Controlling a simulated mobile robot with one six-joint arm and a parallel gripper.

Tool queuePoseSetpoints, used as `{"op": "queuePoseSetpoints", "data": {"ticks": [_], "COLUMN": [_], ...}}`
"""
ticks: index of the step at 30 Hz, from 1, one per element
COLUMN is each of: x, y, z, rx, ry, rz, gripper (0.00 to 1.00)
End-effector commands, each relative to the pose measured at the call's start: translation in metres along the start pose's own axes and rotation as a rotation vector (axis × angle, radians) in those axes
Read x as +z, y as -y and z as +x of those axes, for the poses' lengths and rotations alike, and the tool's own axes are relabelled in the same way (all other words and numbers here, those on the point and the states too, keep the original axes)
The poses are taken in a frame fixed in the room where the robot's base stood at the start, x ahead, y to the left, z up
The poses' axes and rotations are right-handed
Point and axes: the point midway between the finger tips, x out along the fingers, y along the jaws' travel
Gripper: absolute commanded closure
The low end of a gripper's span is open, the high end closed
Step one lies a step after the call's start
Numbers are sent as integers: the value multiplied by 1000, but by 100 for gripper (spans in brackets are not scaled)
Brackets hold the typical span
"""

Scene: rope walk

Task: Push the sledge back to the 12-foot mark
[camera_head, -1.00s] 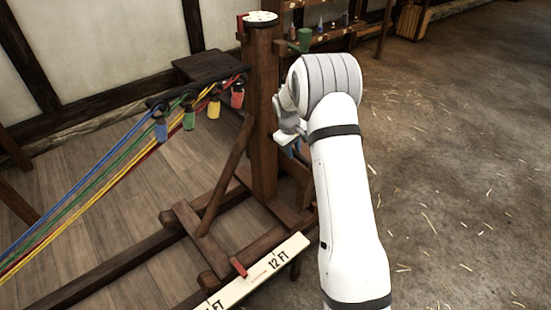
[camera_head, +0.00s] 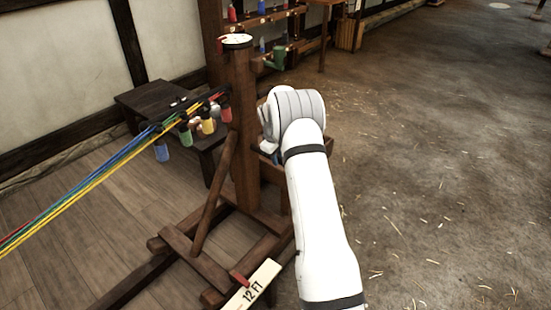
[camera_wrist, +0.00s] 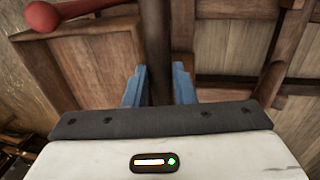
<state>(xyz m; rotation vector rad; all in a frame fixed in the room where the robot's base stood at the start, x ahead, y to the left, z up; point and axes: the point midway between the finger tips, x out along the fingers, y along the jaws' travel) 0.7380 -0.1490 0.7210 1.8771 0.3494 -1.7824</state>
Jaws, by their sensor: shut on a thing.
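The sledge is a dark wooden post (camera_head: 243,120) with a slanted brace on a low timber frame (camera_head: 200,255). Its red pointer (camera_head: 240,280) lies at the pale scale board, close beside the "12 FT" lettering (camera_head: 253,293); the exact mark beside it is hard to make out. My gripper (camera_head: 270,150) is at the right side of the post, mostly hidden by my wrist. In the wrist view its blue fingers (camera_wrist: 159,85) are shut on a dark upright bar (camera_wrist: 155,45), which I take to be the sledge's handle.
Blue, green, yellow and red cords (camera_head: 90,185) run from hooks at the post down to the left, with coloured bobbins hanging there. A red-headed tool (camera_wrist: 45,17) shows in the wrist view. The floor at right is open.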

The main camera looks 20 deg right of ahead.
Motion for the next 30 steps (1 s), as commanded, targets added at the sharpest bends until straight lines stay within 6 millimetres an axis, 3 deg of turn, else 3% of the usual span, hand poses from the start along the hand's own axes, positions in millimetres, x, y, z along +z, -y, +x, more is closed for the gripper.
{"op": "queuePoseSetpoints", "data": {"ticks": [4, 5, 12, 20, 30], "x": [3, 3, 2, 2, 3], "y": [-5, -5, -4, -4, -3], "z": [0, 0, 0, -2, -53], "rx": [6, 6, 5, 4, 6], "ry": [-1, -1, -2, -3, -4], "rz": [3, 3, 5, 5, 5], "gripper": [100, 75, 56, 56, 56]}}
